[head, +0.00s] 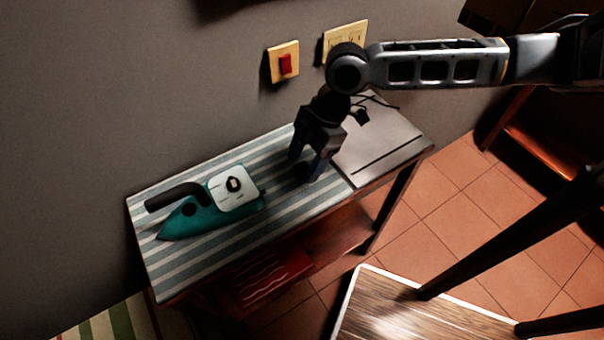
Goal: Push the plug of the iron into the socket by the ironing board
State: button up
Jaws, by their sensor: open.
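The iron (212,204), teal with a white panel and black handle, lies on the striped ironing board (165,268) at the left. My gripper (303,170) points down over the board, right of the iron, with its fingers apart. A small dark shape between and below the fingertips may be the plug; it is too dark to tell, and I see no clear gap or contact. The cream wall socket plate (342,37) is above the board's back edge, partly hidden by my arm. No cord can be made out clearly from the iron.
A red switch on a cream plate (283,62) is on the wall left of the socket. A grey metal plate (382,140) forms the board's right end. A red folded cloth (268,278) lies on the shelf below. A wooden surface (400,310) stands in front, with tiled floor around it.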

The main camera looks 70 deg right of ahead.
aim_at(302, 167)
jog(key=shift+b+x, duration=0.35)
jog(key=shift+x, duration=0.8)
jog(key=c, duration=1)
jog(key=shift+r, duration=0.15)
notch_tip(302, 167, up, 8)
jog(key=p, duration=0.5)
jog(key=shift+p, duration=0.35)
jog(key=shift+r+b, duration=0.3)
jog(key=shift+r, duration=0.6)
jog(key=shift+s, duration=0.1)
